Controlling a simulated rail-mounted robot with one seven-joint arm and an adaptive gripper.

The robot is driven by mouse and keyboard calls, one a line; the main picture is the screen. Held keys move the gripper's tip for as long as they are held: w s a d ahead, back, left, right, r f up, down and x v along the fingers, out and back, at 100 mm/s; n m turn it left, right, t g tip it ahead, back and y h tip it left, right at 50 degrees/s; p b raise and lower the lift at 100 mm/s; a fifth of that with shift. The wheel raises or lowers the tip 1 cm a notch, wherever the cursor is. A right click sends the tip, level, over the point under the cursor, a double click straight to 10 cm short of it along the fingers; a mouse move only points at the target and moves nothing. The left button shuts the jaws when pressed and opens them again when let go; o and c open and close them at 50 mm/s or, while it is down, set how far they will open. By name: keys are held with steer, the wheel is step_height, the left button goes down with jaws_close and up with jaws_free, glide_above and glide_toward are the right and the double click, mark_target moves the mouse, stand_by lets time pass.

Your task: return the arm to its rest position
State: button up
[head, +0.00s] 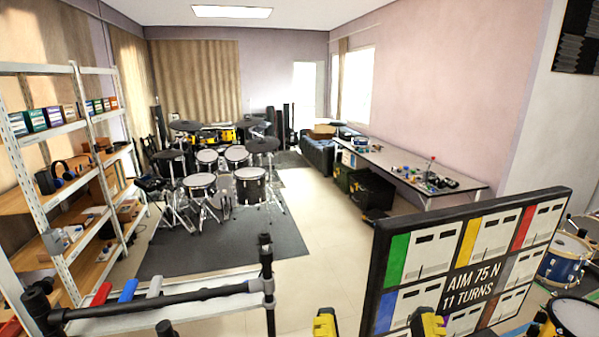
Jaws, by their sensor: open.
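Two yellow and black parts, a left one (325,325) and a right one (428,322), rise from the bottom edge. The right one overlaps a dark-framed board (480,265) with coloured squares and the words "AIM 75 N 11 TURNS".
A black tubular frame (160,303) crosses the lower left. Shelving (50,190) lines the left side. A drum kit (220,185) stands on a dark mat (175,250). A long table (420,180) runs along the right wall. A blue drum (560,262) is at right. Bare floor (330,245) lies mid-room.

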step_height(320, 180, up, 25)
steer(key=p, duration=2.1)
steer(key=shift+f, duration=0.1)
